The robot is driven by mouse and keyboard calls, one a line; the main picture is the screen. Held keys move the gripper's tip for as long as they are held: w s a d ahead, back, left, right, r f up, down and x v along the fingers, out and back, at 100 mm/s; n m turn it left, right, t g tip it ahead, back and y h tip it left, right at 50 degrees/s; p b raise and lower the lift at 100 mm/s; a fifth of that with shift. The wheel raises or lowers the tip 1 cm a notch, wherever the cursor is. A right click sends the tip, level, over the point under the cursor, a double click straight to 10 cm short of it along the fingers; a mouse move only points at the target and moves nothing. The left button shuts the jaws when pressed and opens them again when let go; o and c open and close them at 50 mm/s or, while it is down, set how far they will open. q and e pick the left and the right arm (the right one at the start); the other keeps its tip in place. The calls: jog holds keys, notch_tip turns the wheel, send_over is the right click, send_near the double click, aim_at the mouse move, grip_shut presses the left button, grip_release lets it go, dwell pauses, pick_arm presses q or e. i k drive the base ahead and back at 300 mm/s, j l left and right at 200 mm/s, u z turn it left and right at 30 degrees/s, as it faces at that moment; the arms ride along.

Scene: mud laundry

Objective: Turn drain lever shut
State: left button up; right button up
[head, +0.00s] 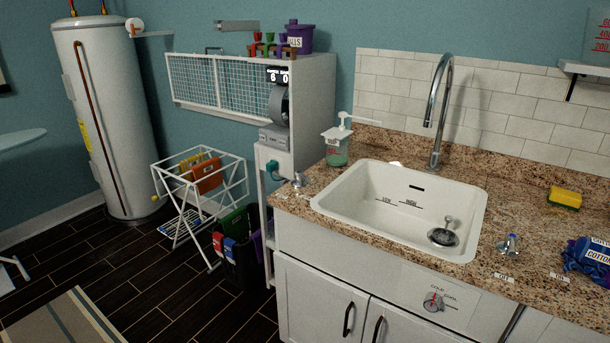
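The white sink (380,222) is set in the granite counter and looks empty. A round metal drain (443,237) sits at its right end, with a short upright metal stem and knob over it. A round dial with a red pointer (433,301) is on the cabinet front below the sink. I cannot tell for sure which of these is the drain lever or whether it is open or shut. Neither gripper is in view.
A tall chrome faucet (438,110) stands behind the sink. A soap dispenser (337,148) is at its back left. A yellow sponge (564,197) and a blue cotton bag (590,256) lie on the right counter.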

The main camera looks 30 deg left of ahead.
aim_at(299, 175)
jog(key=i+j, duration=0.15)
jog(key=j, duration=0.25)
jog(key=i+j, duration=0.15)
jog(key=j, duration=0.25)
jog(key=i+j, duration=0.2)
jog(key=j, duration=0.2)
jog(key=i+j, duration=0.15)
jog(key=j, duration=0.25)
jog(key=u, duration=0.05)
